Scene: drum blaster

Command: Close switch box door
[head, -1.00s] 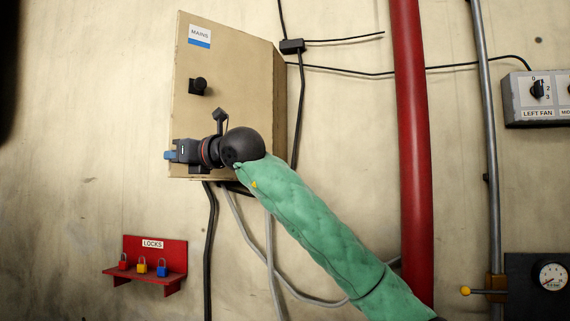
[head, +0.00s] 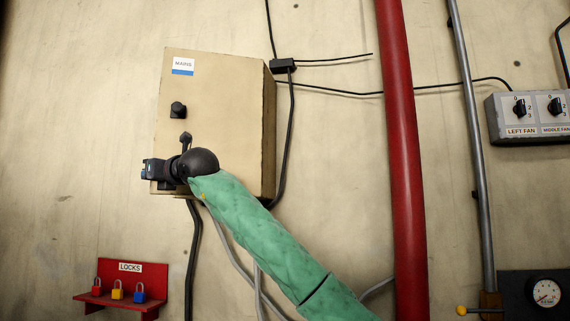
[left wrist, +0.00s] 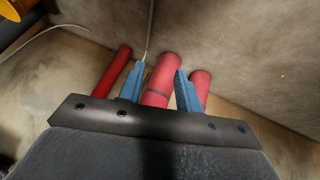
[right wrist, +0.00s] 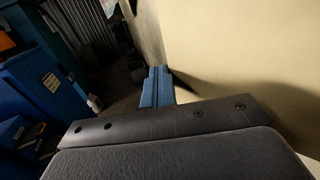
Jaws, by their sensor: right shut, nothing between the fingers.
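The switch box (head: 269,135) is a beige wall box with a "MAINS" label. Its door (head: 220,115) carries a black knob (head: 178,110) and lies about flush with the box front; any gap at its left edge cannot be made out. My right gripper (head: 147,169) is shut and empty, in front of the door's lower left corner, its fingers pointing left. In the right wrist view its blue fingers (right wrist: 158,86) are together beside the cream door surface (right wrist: 230,50); contact is unclear.
A red lock shelf (head: 121,300) with padlocks is below left. Cables hang under the box. A red pipe (head: 402,160) and a grey conduit (head: 471,150) run down to the right, with a fan switch panel (head: 530,117) beyond. Red cylinders (left wrist: 160,80) show near the left gripper.

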